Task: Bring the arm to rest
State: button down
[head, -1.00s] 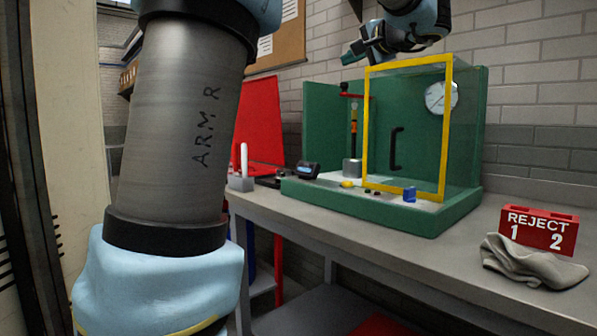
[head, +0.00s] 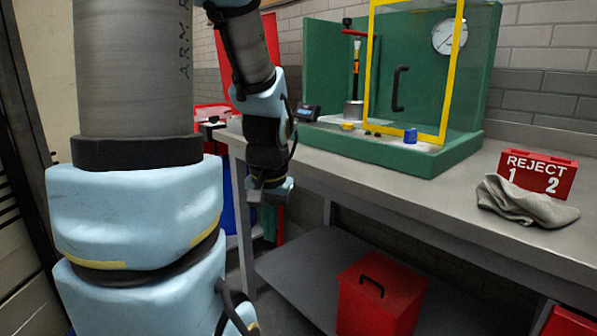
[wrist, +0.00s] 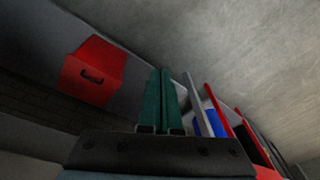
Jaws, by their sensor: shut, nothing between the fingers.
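My arm hangs down in front of the workbench's left front edge in the head view. My gripper (head: 270,224) is at its lower end, below the bench top and pointing down. In the wrist view my gripper (wrist: 161,74) shows its two green fingers side by side, shut, with nothing between them. My large upper arm links fill the left of the head view.
The workbench (head: 470,205) carries a green booth (head: 390,155) with a yellow-framed door (head: 440,120), a red reject box (head: 540,172) and a grey cloth (head: 525,203). A red toolbox (head: 380,295) sits on the lower shelf (head: 300,285).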

notch_tip(320, 180, up, 11)
jog(key=s+n+p, duration=0.1)
jog(key=s+p, duration=0.2)
jog(key=p, duration=1)
jog(key=shift+a+r+n+h, duration=0.2)
jog(key=shift+a+n+h, duration=0.1)
jog(key=shift+a, duration=0.15)
